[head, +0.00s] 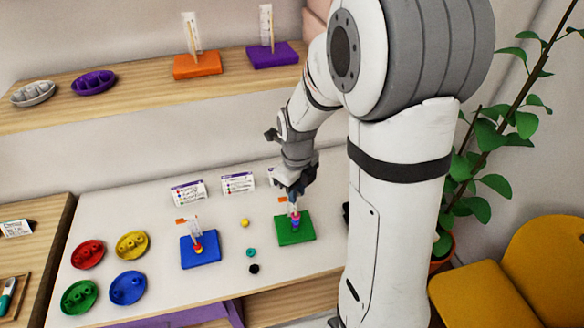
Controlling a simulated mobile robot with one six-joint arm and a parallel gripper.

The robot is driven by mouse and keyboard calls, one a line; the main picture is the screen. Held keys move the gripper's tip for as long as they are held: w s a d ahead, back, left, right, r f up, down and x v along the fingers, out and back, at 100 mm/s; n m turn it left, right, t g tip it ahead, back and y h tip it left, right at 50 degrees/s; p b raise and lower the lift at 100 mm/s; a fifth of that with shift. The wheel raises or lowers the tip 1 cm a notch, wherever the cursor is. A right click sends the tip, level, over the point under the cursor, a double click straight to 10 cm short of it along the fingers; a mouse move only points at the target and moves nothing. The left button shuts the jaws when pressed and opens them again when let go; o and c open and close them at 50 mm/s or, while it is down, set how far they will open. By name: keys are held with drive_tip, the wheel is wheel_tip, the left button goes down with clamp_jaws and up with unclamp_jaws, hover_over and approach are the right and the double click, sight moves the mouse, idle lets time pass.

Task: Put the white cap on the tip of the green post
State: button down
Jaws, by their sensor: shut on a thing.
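The green board (307,235) lies on the white table at the middle, with an upright post that carries a few stacked beads (295,220), pinkish and purple-blue. A small orange tag (283,200) shows beside the post's upper part. My gripper (292,194) points down right above this post, close to its tip. It is shut on a small pale thing, which I take to be the white cap, mostly hidden by the fingers. I cannot tell whether the cap touches the post.
A blue board (203,255) with a beaded post stands to the left. Loose yellow (245,222), teal (250,252) and black beads (254,269) lie between and in front. Red (88,254), yellow, green and blue dishes are at left. White label cards (238,182) stand behind.

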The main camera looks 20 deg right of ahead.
drive_tip(key=shift+w+r, duration=0.1)
drive_tip(key=shift+r, duration=0.1)
drive_tip(key=shift+f+m, duration=0.25)
drive_tip(key=shift+m, duration=0.15)
drive_tip(key=shift+f+b, duration=1.75)
drive_tip(key=shift+f, duration=0.5)
drive_tip(key=shift+f+b, duration=1)
drive_tip(key=shift+f, duration=0.05)
drive_tip(key=c, duration=1.2)
unclamp_jaws()
drive_tip(key=shift+c, duration=0.2)
drive_tip(key=shift+r+b, duration=0.35)
drive_tip(key=shift+r, duration=3.6)
